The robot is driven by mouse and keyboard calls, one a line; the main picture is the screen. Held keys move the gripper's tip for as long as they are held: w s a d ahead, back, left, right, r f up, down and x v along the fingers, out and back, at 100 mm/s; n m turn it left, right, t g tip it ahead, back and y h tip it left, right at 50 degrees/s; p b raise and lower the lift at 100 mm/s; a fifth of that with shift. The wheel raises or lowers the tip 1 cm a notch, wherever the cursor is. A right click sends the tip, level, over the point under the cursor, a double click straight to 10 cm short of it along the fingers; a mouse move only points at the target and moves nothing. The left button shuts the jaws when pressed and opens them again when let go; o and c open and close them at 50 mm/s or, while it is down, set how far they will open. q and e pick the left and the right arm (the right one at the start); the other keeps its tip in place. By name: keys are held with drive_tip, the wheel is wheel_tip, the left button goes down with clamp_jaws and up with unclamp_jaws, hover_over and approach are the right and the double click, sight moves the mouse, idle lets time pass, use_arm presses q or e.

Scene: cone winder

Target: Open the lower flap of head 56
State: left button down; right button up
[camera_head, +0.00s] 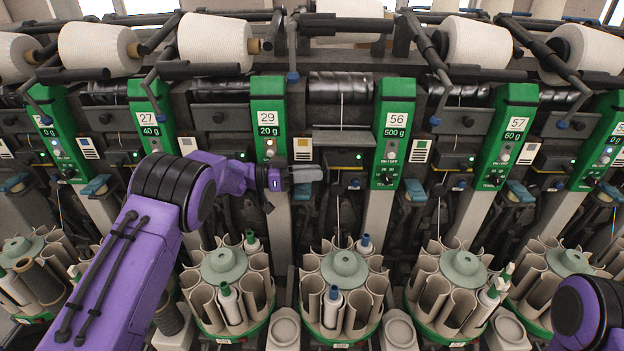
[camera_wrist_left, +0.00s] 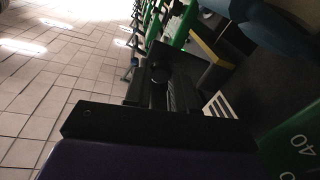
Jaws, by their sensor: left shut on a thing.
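My right gripper is out of view.
Green panels of heads 29 (camera_head: 268,120) and 57 (camera_head: 508,135) flank head 56. White yarn cones (camera_head: 215,42) line the top. Round magazines with grey tubes (camera_head: 345,268) stand below, close under my left arm. Tiled floor (camera_wrist_left: 60,80) is clear in the wrist view.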

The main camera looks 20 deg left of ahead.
use_arm(q)
drive_tip(key=c, duration=0.9)
unclamp_jaws()
drive_tip(key=shift+s+a+f, duration=0.1)
drive_tip(key=shift+a, duration=0.15)
drive_tip(key=b+v, duration=0.4)
drive_tip(key=v, duration=0.6)
